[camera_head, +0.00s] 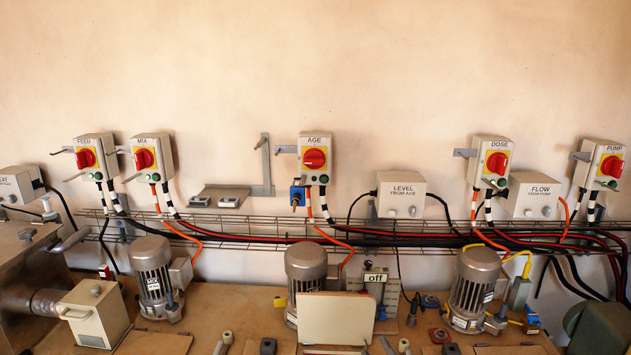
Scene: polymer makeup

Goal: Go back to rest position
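My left gripper is not in view.
Switch boxes FEED (97,158), MIX (152,157), AGE (315,158) and DOSE (490,162) hang on the wall above a wire cable tray (240,225). Motors (152,275) and an upright pale panel (336,319) stand on the bench. The upper wall is clear.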

